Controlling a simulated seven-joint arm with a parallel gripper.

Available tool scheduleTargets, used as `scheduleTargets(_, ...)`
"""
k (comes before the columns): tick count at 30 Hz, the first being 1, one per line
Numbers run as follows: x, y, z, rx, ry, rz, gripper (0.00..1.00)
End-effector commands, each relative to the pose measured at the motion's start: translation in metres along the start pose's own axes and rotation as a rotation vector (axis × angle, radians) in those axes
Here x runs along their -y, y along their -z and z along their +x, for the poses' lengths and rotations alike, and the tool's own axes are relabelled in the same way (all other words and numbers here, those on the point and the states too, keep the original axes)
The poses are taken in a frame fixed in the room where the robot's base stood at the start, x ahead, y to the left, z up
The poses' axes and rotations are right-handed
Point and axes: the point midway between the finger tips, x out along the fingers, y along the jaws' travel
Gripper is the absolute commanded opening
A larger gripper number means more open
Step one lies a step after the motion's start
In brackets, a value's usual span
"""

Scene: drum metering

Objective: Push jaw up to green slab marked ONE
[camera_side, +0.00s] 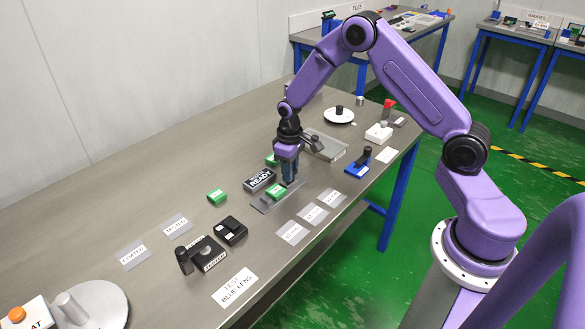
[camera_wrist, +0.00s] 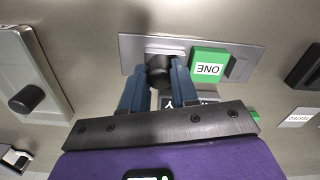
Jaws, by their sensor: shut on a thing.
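The green slab marked ONE (camera_wrist: 208,63) lies on a grey metal base plate (camera_wrist: 130,43) in the wrist view, against a grey stop block (camera_wrist: 239,68) on its right. The slab also shows in the side view (camera_side: 275,191), just in front of my gripper (camera_side: 289,180). In the wrist view my gripper (camera_wrist: 160,72) is shut on a dark round knob (camera_wrist: 159,68) over the plate, left of the slab. This knob appears to belong to the jaw, whose body is mostly hidden by the fingers. Whether the jaw touches the slab I cannot tell.
A black READY box (camera_side: 260,181) stands close behind the plate. Loose green slabs (camera_side: 217,196) lie nearby. Black devices (camera_side: 231,231), a blue fixture (camera_side: 358,163) and a grey tray (camera_side: 327,146) stand around. White labels (camera_side: 312,214) lie along the front.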

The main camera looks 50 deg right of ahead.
Motion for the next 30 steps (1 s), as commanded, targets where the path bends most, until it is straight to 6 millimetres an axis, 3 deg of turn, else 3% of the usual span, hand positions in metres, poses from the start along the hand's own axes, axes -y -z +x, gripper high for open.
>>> scheduleTargets(6,0.03,0.008,0.0,-0.002,0.0,-0.004,0.12)
scheduleTargets(12,0.037,0.01,-0.001,-0.004,0.002,-0.008,0.24)
scheduleTargets(16,0.038,0.011,-0.001,-0.006,0.003,-0.008,0.27)
scheduleTargets(17,0.038,0.011,-0.001,-0.007,0.003,-0.009,0.5)
scheduleTargets(18,0.038,0.011,-0.001,-0.007,0.002,-0.009,0.54)
scheduleTargets(30,0.035,0.01,-0.004,-0.005,0.001,-0.006,0.54)
